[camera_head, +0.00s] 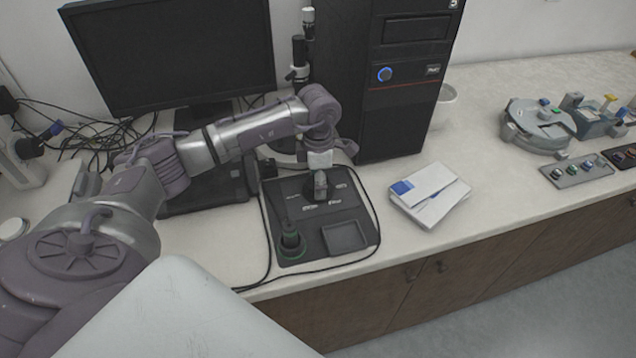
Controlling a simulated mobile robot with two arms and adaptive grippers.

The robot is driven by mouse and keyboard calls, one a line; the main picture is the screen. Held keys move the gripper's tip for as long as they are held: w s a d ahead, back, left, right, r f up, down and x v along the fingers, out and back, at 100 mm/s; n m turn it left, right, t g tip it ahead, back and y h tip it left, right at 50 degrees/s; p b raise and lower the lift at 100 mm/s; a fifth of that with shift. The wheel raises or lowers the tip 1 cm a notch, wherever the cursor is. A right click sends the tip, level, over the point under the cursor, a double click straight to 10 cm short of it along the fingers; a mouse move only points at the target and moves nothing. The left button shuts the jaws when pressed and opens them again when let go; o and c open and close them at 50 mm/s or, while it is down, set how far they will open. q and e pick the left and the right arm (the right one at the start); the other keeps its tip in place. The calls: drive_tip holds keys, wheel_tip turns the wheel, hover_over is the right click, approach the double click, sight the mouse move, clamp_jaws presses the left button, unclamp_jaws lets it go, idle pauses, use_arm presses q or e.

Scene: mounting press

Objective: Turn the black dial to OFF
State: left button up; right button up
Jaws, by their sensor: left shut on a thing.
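A flat black panel (283,207) lies on the counter, with small white markings that are too small to read. My left gripper (320,190) points down onto the upper middle of the panel. Its fingers are shut on the black dial (309,192), whose dark round edge shows beside them. The gripper hides most of the dial, so I cannot tell which mark it points to. My right gripper is not in view.
A green-ringed black knob (290,240) stands at the panel's front left, beside a square recess (345,238). A monitor (170,50) and a computer tower (395,80) stand behind. White booklets (430,194) lie to the right. Cables (378,225) run around the panel.

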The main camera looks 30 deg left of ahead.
use_arm(q)
drive_tip(key=n+b, duration=0.1)
drive_tip(key=n, duration=0.5)
drive_tip(key=shift+n, duration=0.3)
drive_tip(key=n, duration=0.6)
drive_tip(key=shift+w+r, duration=0.1)
idle(0.3)
drive_tip(key=o, duration=1.2)
drive_tip(key=shift+c, duration=0.2)
wheel_tip(320, 180, up, 12)
